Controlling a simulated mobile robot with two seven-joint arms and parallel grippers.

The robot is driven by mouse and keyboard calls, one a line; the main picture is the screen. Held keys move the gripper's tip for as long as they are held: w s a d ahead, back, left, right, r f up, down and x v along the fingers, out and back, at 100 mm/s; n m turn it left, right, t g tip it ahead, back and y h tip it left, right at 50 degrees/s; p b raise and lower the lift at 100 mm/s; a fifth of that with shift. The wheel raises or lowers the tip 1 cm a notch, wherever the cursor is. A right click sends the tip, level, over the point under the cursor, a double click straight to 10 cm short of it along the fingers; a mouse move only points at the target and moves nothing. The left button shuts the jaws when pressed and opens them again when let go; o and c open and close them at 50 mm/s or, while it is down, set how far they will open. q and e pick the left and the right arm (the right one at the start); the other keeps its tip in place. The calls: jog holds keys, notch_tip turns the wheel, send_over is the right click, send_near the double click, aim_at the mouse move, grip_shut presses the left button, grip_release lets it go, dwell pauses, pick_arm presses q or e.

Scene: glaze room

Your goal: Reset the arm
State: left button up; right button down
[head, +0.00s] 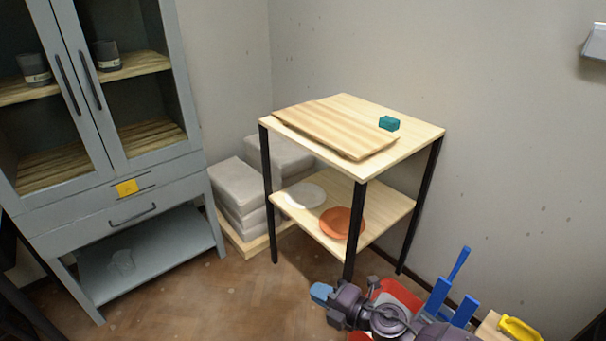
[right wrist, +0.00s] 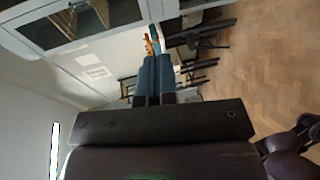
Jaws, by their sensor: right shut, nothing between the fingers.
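My right gripper (head: 322,292) is low in the head view, in front of the wooden stand, with its blue fingers pointing left over the floor. In the right wrist view its two blue fingers (right wrist: 153,78) lie side by side, shut and empty. It appears apart from the stand and touches nothing that I can see. My right arm (head: 390,318) is folded at the bottom edge. My left gripper is not in view.
A grey cabinet (head: 165,172) stands left. Blue-handled items (head: 458,263) are beside my arm. Floor left is clear.

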jog(key=s+d+r+m+t+h, duration=0.25)
jog(key=d+m+h, duration=0.2)
jog(key=m, duration=0.45)
jog(key=s+d+r+m+t+h, duration=0.1)
jog(key=s+d+m+t+h, duration=0.15)
jog(key=d+m, duration=0.55)
jog(key=s+d+f+m+g+h, duration=0.1)
jog(key=s+d+f+m+h, duration=0.1)
jog(key=s, duration=0.4)
jog(key=s+d+f+m+g+h+p, duration=0.1)
jog(key=s+d+f+m+h, duration=0.1)
jog(key=s+d+m, duration=0.3)
jog(key=s+d+f+m+g+h+p, duration=0.1)
jog(key=s+d+f+m, duration=0.2)
jog(key=s, duration=0.6)
jog(key=shift+d+f+m+h, duration=0.3)
jog(key=shift+d+f+h, duration=0.1)
jog(key=shift+d, duration=0.1)
jog(key=shift+s, duration=0.1)
